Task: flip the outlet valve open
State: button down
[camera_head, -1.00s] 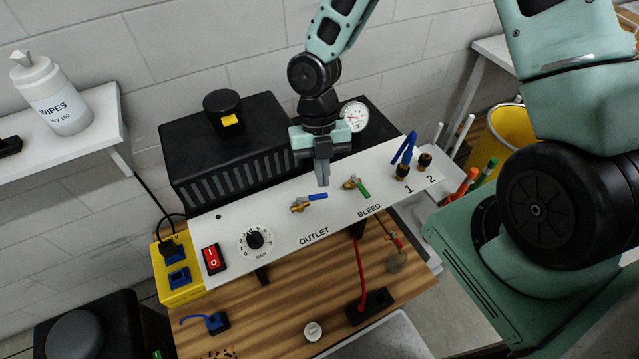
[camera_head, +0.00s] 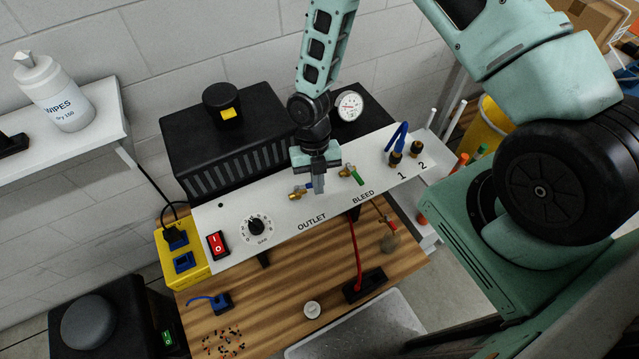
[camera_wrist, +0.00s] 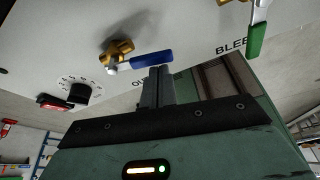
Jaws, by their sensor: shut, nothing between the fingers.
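The outlet valve (camera_head: 297,193) has a brass body and a blue lever, on the white panel (camera_head: 285,225) above the word OUTLET. In the wrist view its blue lever (camera_wrist: 152,60) points right from the brass body (camera_wrist: 118,50), roughly along the panel. My gripper (camera_head: 320,190) is shut and empty, its fingers pointing down just right of the brass body. It hides most of the lever in the head view. In the wrist view the fingertips (camera_wrist: 157,72) are at the lever's outer half, very close; I cannot tell whether they touch.
The green-handled bleed valve (camera_head: 352,174) is close on the right. A dial (camera_head: 256,228) and a red switch (camera_head: 217,244) are on the left. A black box (camera_head: 240,145) and a gauge (camera_head: 349,106) are behind.

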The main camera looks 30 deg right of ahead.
jog(key=shift+f, duration=0.1)
jog(key=shift+w+d+n+h+b, duration=0.15)
jog(key=shift+w+n+h+b, duration=0.2)
jog(key=shift+n+b, duration=0.45)
jog(key=shift+w+d+n, duration=0.15)
jog(key=shift+w+n, duration=0.15)
jog(key=shift+w, duration=0.1)
jog(key=shift+s, duration=0.15)
